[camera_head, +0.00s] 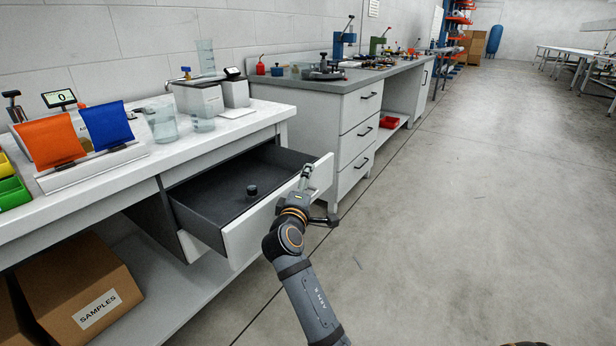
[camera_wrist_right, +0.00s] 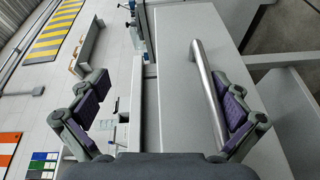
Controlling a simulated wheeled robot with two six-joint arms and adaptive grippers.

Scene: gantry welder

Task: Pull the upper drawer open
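The upper drawer (camera_head: 240,230) stands pulled out of the white bench, its dark interior exposed. A small dark round object (camera_head: 252,190) lies inside it. My right gripper (camera_head: 306,178) is at the right part of the drawer front. In the right wrist view my right gripper (camera_wrist_right: 163,85) has its fingers wide apart. The metal bar handle (camera_wrist_right: 207,90) on the drawer front (camera_wrist_right: 180,30) lies between them, close to the right-hand finger. I cannot tell whether that finger touches it. In the head view my gripper mostly hides the handle. My left gripper is not in view.
A cardboard box (camera_head: 80,295) sits on the lower shelf. A grey-topped cabinet (camera_head: 325,130) stands beyond the drawer. The floor to the right is clear.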

